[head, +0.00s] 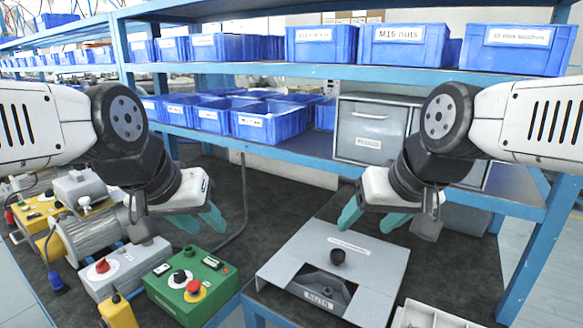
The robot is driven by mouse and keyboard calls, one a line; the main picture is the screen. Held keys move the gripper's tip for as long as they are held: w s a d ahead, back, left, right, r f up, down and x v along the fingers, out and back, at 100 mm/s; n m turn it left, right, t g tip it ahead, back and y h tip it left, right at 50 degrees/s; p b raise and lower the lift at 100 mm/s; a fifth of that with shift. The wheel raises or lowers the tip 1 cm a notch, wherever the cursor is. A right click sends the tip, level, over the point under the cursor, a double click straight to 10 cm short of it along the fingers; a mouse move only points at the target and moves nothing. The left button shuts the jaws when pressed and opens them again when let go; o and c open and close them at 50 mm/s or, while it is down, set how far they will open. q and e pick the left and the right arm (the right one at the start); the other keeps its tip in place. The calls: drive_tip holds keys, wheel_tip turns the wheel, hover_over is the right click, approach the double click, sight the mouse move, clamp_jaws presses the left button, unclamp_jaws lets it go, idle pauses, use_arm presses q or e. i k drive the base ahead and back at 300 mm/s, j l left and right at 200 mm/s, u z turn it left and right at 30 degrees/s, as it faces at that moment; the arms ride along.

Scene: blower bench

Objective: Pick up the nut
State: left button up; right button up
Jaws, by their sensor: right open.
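A grey sheet-metal box (380,268) at the lower middle has a dark recess with a label that seems to read "NUTS" (318,298). No loose nut can be made out for sure in the recess. My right gripper (364,229) is open and empty, above the back of the grey box. My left gripper (207,229) is left of the box, above the green control box, with its fingers apart and nothing between them.
A green control box (218,290) with red and black knobs, a grey switch box (125,272) and a motor (92,235) stand at left. A white tray (432,318) is at the lower right. Blue bins, one labelled "M16 nuts" (397,45), fill the shelves behind.

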sight(326, 292)
drive_tip(key=k+l+u, duration=0.15)
drive_tip(key=l, duration=0.25)
drive_tip(key=k+l+u, duration=0.1)
drive_tip(key=l, duration=0.3)
drive_tip(key=k+l+u, duration=0.15)
drive_tip(key=l, duration=0.2)
drive_tip(key=k, duration=0.05)
